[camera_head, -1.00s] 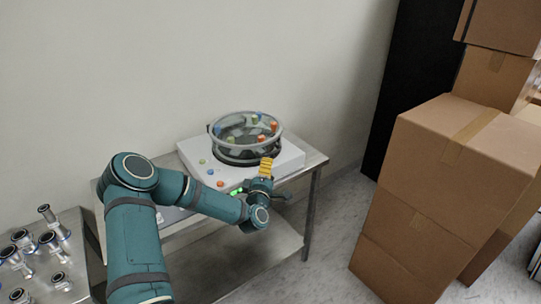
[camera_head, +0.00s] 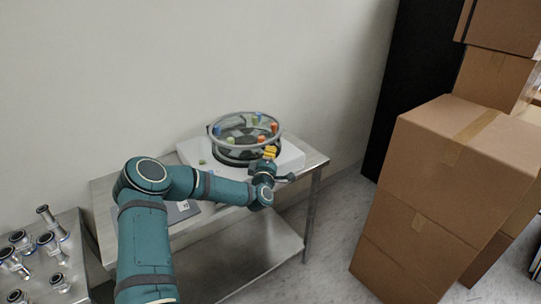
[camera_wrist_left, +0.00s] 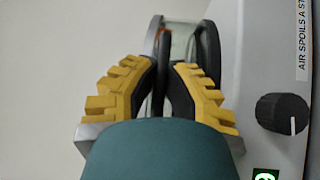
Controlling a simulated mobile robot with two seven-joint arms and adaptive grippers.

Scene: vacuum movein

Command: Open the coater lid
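The coater (camera_head: 292,155) is a white box on a metal table. A round clear bowl with a grey rim, the lid (camera_head: 233,116), sits on top, with blue, green and orange knobs around it. My left gripper (camera_head: 270,152), with yellow fingers, is at the front right side of the bowl. My right gripper is not in view.
Stacked cardboard boxes (camera_head: 455,170) stand at the right. A metal cart with several steel fittings (camera_head: 52,240) is at the lower left. A wall is close behind the table (camera_head: 314,160). A black knob (camera_wrist_left: 282,113) is on the coater's panel.

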